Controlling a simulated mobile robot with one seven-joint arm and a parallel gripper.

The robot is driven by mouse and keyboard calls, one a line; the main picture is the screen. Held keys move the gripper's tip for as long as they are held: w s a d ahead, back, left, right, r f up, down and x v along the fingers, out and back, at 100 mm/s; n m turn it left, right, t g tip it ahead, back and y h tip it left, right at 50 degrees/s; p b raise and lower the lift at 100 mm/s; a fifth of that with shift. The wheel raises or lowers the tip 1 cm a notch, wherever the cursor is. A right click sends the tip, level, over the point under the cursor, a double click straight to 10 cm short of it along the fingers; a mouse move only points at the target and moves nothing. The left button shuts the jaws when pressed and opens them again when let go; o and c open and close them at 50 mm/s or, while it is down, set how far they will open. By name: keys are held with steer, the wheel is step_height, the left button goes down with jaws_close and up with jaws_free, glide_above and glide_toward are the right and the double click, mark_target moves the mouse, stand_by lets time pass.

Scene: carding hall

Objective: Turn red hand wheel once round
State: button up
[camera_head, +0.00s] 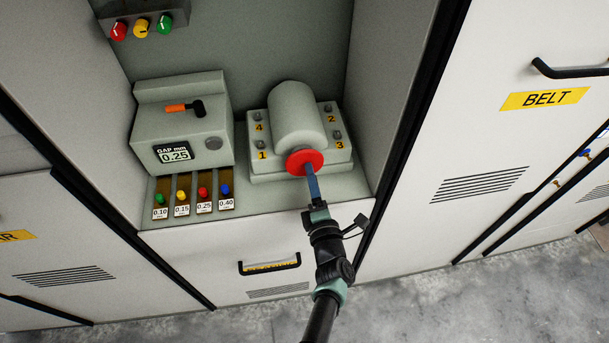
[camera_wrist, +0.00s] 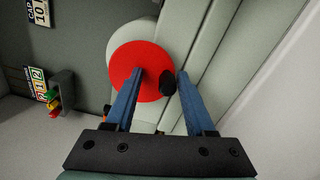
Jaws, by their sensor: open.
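The red hand wheel (camera_head: 304,162) is on the front of a grey-green cylindrical housing (camera_head: 297,112) in the open cabinet. In the wrist view the wheel (camera_wrist: 146,62) shows as a red disc with a dark knob (camera_wrist: 168,80) near its right edge. My gripper (camera_head: 308,170) is at the wheel's front, reaching up from below. In the wrist view its two blue fingers (camera_wrist: 158,78) are open, with the knob between them, close to the right finger. I cannot tell whether that finger touches it. The left fingertip overlaps the wheel's face.
A gap gauge box (camera_head: 178,135) reading 0.25 stands left of the housing, above several coloured, labelled feelers (camera_head: 193,196). Numbered bolts surround the housing. The cabinet's right wall (camera_head: 388,90) is close by. A drawer handle (camera_head: 270,265) lies below. Coloured knobs (camera_head: 141,28) are at upper left.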

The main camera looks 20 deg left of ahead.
steer(key=p+v, duration=0.3)
steer(key=v, duration=0.3)
steer(key=shift+d, duration=0.2)
steer(key=shift+s+f, duration=0.15)
